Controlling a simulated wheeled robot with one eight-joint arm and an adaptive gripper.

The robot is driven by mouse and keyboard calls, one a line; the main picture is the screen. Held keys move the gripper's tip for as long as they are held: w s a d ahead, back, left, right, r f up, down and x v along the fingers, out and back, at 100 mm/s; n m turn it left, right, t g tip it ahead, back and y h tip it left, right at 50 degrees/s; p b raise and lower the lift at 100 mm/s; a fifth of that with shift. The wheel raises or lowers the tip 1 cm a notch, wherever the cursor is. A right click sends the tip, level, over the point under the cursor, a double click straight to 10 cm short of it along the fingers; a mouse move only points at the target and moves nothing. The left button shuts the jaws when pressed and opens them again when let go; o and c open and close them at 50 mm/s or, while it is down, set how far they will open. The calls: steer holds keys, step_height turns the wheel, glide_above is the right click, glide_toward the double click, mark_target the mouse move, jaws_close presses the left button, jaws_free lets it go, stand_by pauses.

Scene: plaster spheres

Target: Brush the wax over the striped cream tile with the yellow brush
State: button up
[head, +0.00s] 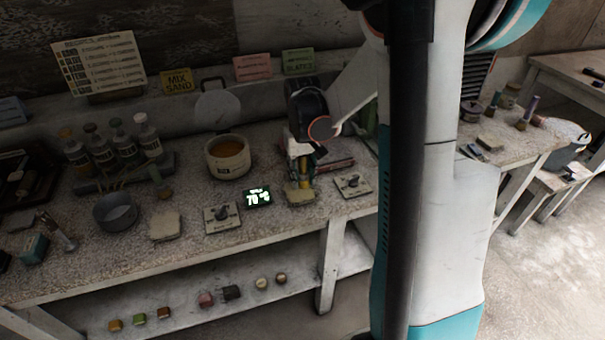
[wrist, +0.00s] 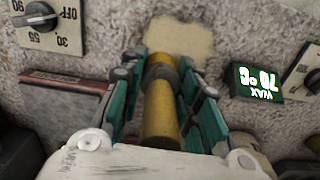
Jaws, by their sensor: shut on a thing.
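My gripper (head: 304,166) is shut on the yellow brush (wrist: 159,110), whose handle lies between the teal fingers. In the head view the brush points down over a cream tile (head: 300,196) on the bench. In the wrist view this cream tile (wrist: 180,38) lies just beyond the brush's far end. I cannot tell whether the bristles touch it, and I cannot make out stripes on it. Another pale tile (head: 165,227) lies further left on the bench. A cream pot (head: 216,166) with amber liquid, probably the wax, stands left of my gripper.
A lit display (head: 257,198) reading 70 °C sits between two dial plates, one left (head: 222,218) and one right (head: 352,186). A grey bowl (head: 115,212) and several bottles (head: 103,148) stand at the left.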

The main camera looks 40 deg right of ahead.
steer(key=shift+f, duration=0.3)
steer(key=shift+s, duration=0.1)
steer(key=shift+s+a+r, duration=0.1)
steer(key=shift+s+a, duration=0.15)
steer(key=shift+s, duration=0.6)
steer(key=shift+w, duration=0.1)
steer(key=shift+w+d, duration=0.25)
steer(key=shift+w, duration=0.65)
steer(key=shift+w+d, duration=0.25)
steer(key=shift+w, duration=0.6)
steer(key=shift+s+a, duration=0.25)
steer(key=shift+s, duration=0.65)
steer(key=shift+s+a, duration=0.25)
steer(key=shift+s, duration=0.65)
